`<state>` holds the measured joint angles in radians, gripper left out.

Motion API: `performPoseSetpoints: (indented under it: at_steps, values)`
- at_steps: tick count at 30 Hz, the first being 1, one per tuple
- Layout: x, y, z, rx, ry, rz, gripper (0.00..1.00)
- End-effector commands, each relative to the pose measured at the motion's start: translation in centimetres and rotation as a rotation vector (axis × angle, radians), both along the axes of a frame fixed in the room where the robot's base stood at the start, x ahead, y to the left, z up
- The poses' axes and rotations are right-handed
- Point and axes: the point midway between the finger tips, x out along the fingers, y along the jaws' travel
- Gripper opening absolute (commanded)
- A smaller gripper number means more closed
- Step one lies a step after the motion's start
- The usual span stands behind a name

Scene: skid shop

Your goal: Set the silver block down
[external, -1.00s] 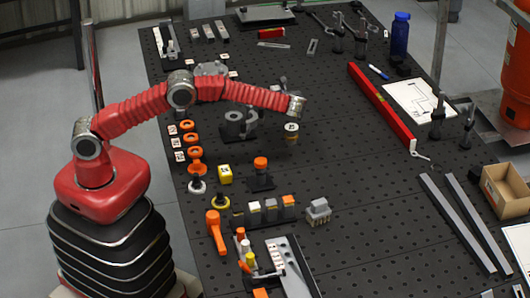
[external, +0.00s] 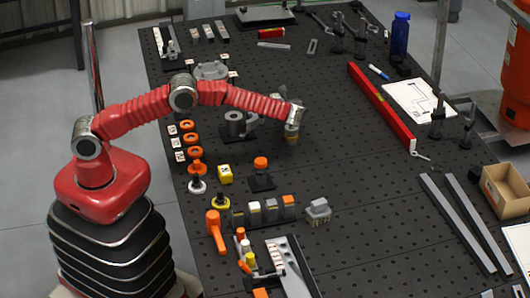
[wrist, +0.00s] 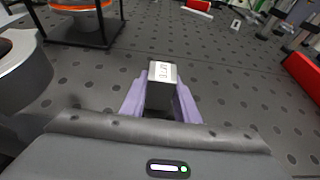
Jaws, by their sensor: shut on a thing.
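The silver block (wrist: 159,95) is a small grey block with a pale, dark-lettered label on top. In the wrist view it stands between the two purple fingers of my gripper (wrist: 161,104), which are shut on it. In the external view my gripper (external: 292,134) points down over the dark perforated table (external: 340,175), low above its middle. The block is too small to make out there. I cannot tell whether its underside touches the table.
A grey cylindrical fixture (external: 235,123) stands left of my gripper; an orange-topped part on a black stand (external: 260,168) is nearer the camera. A red bar (external: 382,105) lies to the right. The table around my gripper is mostly bare.

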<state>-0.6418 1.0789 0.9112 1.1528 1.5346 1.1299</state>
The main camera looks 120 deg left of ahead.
Motion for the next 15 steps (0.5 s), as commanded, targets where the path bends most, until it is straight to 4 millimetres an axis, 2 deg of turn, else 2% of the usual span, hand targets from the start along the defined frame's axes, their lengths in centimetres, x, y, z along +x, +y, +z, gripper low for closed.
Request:
performPoseSetpoints:
  at_steps: [15]
  values:
    - [0.0,0.01,-0.68,0.001,0.001,0.0,0.0]
